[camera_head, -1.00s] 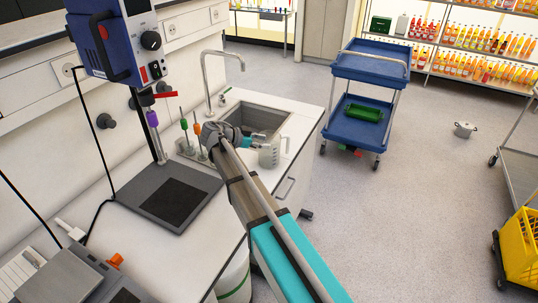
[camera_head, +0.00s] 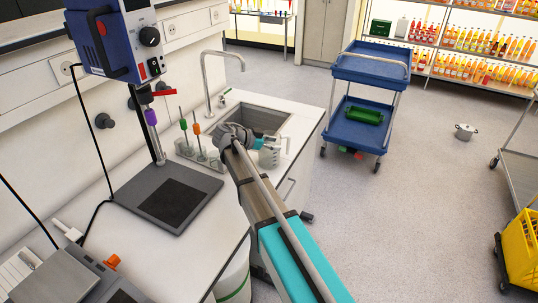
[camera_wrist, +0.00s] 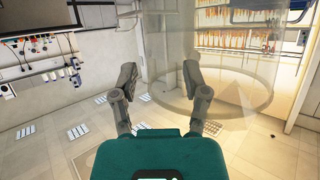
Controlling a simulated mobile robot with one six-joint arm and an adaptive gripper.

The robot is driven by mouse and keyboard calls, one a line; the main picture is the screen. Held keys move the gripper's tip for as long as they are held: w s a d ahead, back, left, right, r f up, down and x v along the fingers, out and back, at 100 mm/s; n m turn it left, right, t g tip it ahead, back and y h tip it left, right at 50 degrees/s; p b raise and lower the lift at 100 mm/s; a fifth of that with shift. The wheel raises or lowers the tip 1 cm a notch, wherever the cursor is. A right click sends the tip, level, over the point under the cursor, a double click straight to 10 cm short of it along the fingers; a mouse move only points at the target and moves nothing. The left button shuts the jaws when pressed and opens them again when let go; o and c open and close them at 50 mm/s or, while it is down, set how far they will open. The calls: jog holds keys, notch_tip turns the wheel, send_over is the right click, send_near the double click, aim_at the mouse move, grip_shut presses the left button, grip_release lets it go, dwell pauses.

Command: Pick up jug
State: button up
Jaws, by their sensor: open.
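The jug (camera_head: 270,157) is a clear, greyish vessel standing on the white counter at the front edge of the sink. My gripper (camera_head: 266,143) is at the jug's upper left and overlaps it in the head view. In the wrist view my gripper (camera_wrist: 160,72) has its two dark fingers spread wide apart. The see-through jug (camera_wrist: 228,80) fills the right side there, its round rim or base showing as a ring. The right finger overlaps the jug's outline. I cannot tell whether it touches.
The sink (camera_head: 262,119) and tap (camera_head: 213,80) lie behind the jug. A rack (camera_head: 199,156) with colored tools stands left of my gripper, and a stirrer stand (camera_head: 168,198) is nearer. A blue cart (camera_head: 362,105) stands to the right on open floor.

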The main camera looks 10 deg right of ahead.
grip_shut()
jog(key=shift+r+p, duration=0.35)
dwell(0.7)
jog(key=shift+r+p, duration=1.25)
jog(key=s+d+r+p, duration=0.9)
jog(key=s, duration=0.1)
jog(key=shift+d+r+p, duration=0.3)
jog(key=shift+r+p, duration=0.05)
dwell(0.4)
dwell(0.9)
